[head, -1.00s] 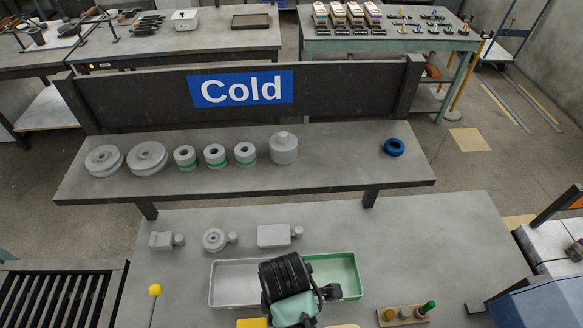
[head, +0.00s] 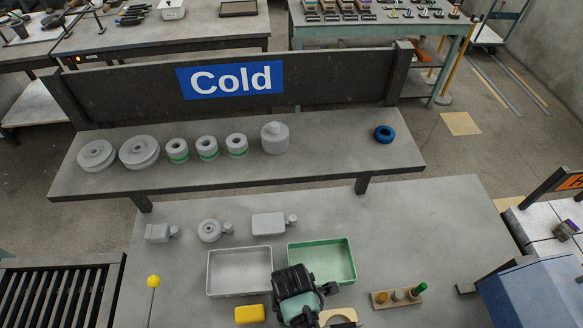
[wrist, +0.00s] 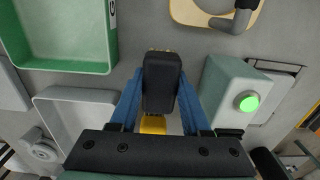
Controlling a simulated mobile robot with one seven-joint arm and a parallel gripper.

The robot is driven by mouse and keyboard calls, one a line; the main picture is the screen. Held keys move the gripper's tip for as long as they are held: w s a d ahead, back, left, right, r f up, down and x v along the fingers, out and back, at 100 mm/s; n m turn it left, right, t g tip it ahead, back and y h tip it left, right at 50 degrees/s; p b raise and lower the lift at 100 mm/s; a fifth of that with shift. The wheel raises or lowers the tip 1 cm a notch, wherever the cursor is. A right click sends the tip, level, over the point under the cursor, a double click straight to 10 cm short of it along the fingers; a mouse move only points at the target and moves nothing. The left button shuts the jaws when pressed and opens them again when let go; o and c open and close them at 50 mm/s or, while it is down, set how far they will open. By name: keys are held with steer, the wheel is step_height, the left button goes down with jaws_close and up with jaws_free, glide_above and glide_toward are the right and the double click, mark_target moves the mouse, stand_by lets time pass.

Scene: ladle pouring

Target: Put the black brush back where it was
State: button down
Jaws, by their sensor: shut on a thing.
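The black brush (wrist: 162,88) is between the two blue fingers of my gripper (wrist: 161,78) in the wrist view, and the fingers are shut on it. A little tan shows at its upper end. In the head view my own arm hides the gripper and the brush, in front of the two trays. The brush appears over bare grey table, with the yellow block (wrist: 153,124) partly hidden behind it. I cannot tell how high it is above the table.
A grey tray (head: 209,274) and a green tray (head: 353,262) lie beyond my arm. The yellow block (head: 249,314) lies left of it. A cream board (wrist: 181,12) and a box with a green button (wrist: 222,82) flank the gripper. A wooden peg rack (head: 383,304) stands right.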

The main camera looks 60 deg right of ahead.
steer(key=shift+f, duration=0.1)
steer(key=shift+f, duration=0.15)
steer(key=shift+c, duration=1.8)
jaws_free()
step_height(320, 180, up, 12)
steer(key=shift+r, duration=0.25)
